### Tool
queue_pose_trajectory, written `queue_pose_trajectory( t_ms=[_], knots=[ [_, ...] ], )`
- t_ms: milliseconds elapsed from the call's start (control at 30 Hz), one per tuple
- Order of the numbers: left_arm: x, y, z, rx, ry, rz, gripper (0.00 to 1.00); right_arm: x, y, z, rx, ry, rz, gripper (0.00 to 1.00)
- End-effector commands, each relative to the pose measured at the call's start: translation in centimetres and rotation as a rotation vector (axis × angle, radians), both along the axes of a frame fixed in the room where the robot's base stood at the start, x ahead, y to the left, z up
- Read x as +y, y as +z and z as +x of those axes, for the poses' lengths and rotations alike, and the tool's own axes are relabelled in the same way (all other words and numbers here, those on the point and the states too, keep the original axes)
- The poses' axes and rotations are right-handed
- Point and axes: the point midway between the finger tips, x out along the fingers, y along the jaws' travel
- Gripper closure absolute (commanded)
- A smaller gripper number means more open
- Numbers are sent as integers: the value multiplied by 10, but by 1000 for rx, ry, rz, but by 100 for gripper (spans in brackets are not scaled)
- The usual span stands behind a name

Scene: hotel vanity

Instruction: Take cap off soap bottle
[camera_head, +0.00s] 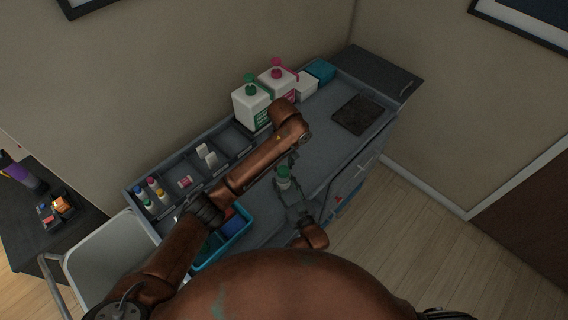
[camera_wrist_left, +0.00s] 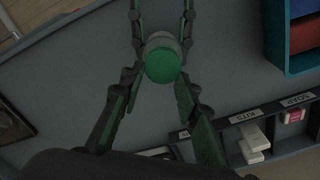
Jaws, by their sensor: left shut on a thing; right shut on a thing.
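A small soap bottle (camera_wrist_left: 158,36) with a grey-white body and a green cap (camera_wrist_left: 163,66) is between my two grippers above the cart top. The green cap also shows in the head view (camera_head: 283,171). My left gripper (camera_wrist_left: 160,78) comes from the wrist side, its fingers on either side of the cap and shut on it. My right gripper (camera_head: 288,192) reaches in from the opposite side and is shut on the bottle body. The cap sits on the bottle; whether there is a gap between them cannot be told.
The grey cart top (camera_head: 325,155) is clear to the right, up to a dark square mat (camera_head: 357,114). Two large white bottles with green (camera_head: 250,103) and pink caps stand at the back. A divided tray (camera_head: 170,172) and a teal bin (camera_head: 237,237) lie left.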

Motion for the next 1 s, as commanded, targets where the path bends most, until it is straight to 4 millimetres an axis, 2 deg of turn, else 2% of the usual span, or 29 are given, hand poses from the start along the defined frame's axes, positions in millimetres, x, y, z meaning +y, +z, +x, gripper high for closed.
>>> queue_pose_trajectory(
  t_ms=[233, 267, 500, 767, 1000],
  knots=[
    [2, -2, -2, 7, 1, 7, 99, -4, 0, 1, 1, -5, 2, 100],
    [2, -2, -2, 8, 0, 7, 69, -4, 0, 2, 1, -6, 2, 100],
    [2, -2, -2, 7, -2, 7, 53, -4, 0, 1, 1, -5, 2, 100],
    [1, 0, -1, 5, -3, 5, 53, -3, 0, 1, 2, -4, 1, 100],
    [1, 28, -1, -1, -5, 6, 53, -3, 0, 1, 2, -3, 1, 100]
  ],
)
